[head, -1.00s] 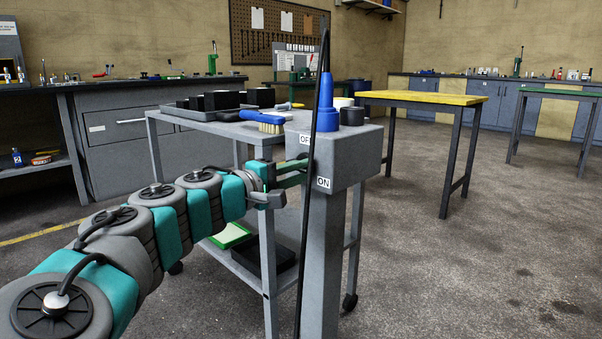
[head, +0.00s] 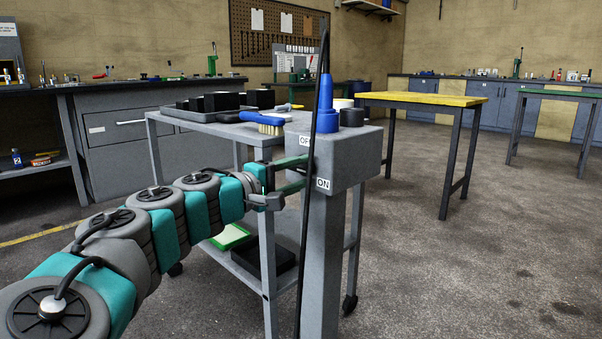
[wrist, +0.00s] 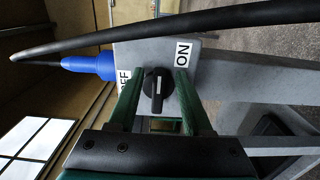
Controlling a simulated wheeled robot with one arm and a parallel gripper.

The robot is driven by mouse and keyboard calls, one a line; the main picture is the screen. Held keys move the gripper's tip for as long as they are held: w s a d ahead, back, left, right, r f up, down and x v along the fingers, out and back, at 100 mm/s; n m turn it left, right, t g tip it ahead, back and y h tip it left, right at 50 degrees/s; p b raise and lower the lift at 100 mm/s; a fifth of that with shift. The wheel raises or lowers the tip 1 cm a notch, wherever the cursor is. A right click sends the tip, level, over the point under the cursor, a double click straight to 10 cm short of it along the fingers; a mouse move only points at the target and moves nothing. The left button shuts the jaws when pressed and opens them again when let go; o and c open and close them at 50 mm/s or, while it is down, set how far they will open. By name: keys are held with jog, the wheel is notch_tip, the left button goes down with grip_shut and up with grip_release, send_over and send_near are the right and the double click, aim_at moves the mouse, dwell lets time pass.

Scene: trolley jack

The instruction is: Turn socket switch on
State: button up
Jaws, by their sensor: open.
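The socket box (head: 345,160) is a grey box on a post, with OFF and ON labels on its front face. In the wrist view a black rotary switch (wrist: 157,90) sits on that face, between the OFF label (wrist: 124,80) and the ON label (wrist: 183,54). Its handle carries a white mark. My gripper (head: 300,174) is at the box's front. In the wrist view my open gripper (wrist: 160,85) has one green finger on each side of the switch. I cannot tell whether the fingers touch it. The switch is hidden in the head view.
A blue plug (head: 327,105) stands on top of the box. A black cable (head: 309,200) hangs in front of the box, close to my gripper. A grey trolley (head: 215,128) with a blue brush (head: 262,119) stands behind. Floor to the right is open.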

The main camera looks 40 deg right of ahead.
jog(key=a, duration=0.7)
jog(key=shift+s+a+p, duration=0.3)
jog(key=shift+p, duration=0.05)
jog(key=shift+s, duration=0.1)
